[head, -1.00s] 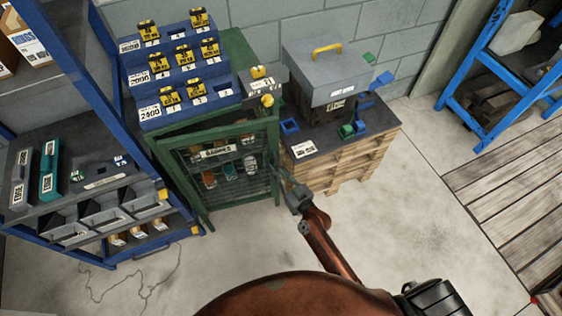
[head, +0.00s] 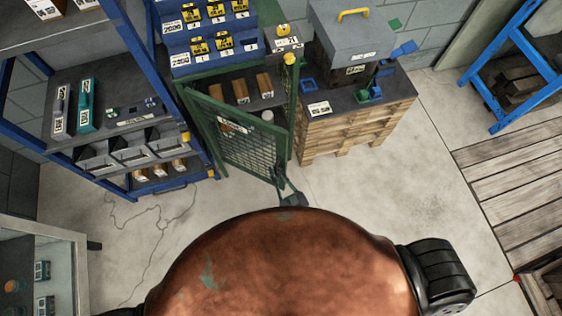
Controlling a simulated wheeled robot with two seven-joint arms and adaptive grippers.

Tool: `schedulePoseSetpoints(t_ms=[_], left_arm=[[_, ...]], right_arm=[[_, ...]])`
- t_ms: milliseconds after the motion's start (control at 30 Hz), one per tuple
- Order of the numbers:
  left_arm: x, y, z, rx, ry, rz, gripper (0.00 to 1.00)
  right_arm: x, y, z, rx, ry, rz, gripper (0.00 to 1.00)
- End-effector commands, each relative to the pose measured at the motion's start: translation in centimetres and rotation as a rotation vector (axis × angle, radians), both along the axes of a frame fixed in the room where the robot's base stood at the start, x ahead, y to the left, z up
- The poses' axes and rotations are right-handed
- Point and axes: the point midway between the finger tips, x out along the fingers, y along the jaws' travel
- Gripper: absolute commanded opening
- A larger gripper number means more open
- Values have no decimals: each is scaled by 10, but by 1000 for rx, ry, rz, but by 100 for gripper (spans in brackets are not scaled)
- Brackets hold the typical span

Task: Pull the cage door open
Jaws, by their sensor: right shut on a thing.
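The green cage (head: 291,115) stands between the blue rack and the pallet. Its mesh door (head: 248,152) is partly open, hinged at the left, with its free right edge swung out toward me. A white label (head: 232,125) is on the door. My right gripper (head: 280,181) is shut at the door's free edge, on its handle, which is mostly hidden by the fingers. Brown boxes (head: 241,90) and a white round item (head: 267,116) show inside above the door. My left gripper is not in view.
A blue rack (head: 135,85) with bins stands close left of the door. A wooden pallet stack (head: 350,130) with a grey case (head: 362,42) stands right. Bare floor (head: 345,190) lies in front. A glass-fronted cabinet (head: 45,265) is at lower left.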

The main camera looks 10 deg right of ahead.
Motion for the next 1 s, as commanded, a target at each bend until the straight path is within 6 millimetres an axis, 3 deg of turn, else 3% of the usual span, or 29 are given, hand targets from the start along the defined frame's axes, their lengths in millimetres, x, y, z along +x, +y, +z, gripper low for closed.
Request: schedulePoseSetpoints(t_ms=[567, 600, 833, 1000], left_arm=[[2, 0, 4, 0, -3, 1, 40], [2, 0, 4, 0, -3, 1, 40], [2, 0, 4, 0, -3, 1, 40], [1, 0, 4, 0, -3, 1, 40]], right_arm=[[-10, 7, -2, -5, 1, -3, 0], [-10, 7, -2, -5, 1, -3, 10], [-10, 9, -1, -3, 1, 0, 26], [-9, 9, -1, -2, 0, 0, 26]])
